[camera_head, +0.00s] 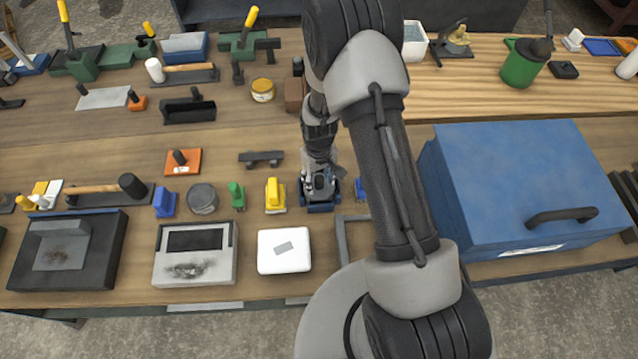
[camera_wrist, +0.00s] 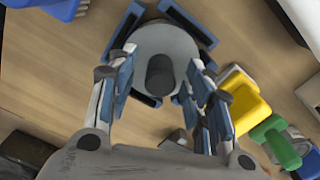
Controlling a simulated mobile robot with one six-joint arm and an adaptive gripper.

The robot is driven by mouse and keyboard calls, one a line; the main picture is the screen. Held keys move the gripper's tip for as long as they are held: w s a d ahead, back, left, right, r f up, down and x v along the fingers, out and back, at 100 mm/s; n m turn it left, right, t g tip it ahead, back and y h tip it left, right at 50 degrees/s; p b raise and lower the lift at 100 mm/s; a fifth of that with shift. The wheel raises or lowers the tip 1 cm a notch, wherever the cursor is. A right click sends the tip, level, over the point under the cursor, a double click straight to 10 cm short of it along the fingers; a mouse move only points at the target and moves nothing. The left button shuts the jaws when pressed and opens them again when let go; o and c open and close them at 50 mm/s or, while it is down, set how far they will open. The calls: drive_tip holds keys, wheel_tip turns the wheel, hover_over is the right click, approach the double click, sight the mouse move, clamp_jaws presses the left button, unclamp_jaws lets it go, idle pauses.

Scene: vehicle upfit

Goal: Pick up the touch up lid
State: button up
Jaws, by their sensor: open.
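A round grey lid with a dark upright knob (camera_wrist: 160,74), which looks like the touch up lid, sits in a blue holder (camera_wrist: 203,37) in the wrist view. My gripper (camera_wrist: 160,82) is open, with one finger on each side of the knob. I cannot tell whether the fingers touch the lid. In the head view my gripper (camera_head: 319,181) is low over the blue holder (camera_head: 320,208) on the wooden bench, and it hides most of the lid.
A yellow block (camera_head: 275,196), a green piece (camera_head: 236,195) and a grey round tin (camera_head: 202,199) stand to the left. A white box (camera_head: 284,251) lies in front. A large blue case (camera_head: 525,185) fills the right side. Several tools stand behind.

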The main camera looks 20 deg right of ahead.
drive_tip(key=shift+f, duration=0.45)
clamp_jaws()
idle(0.3)
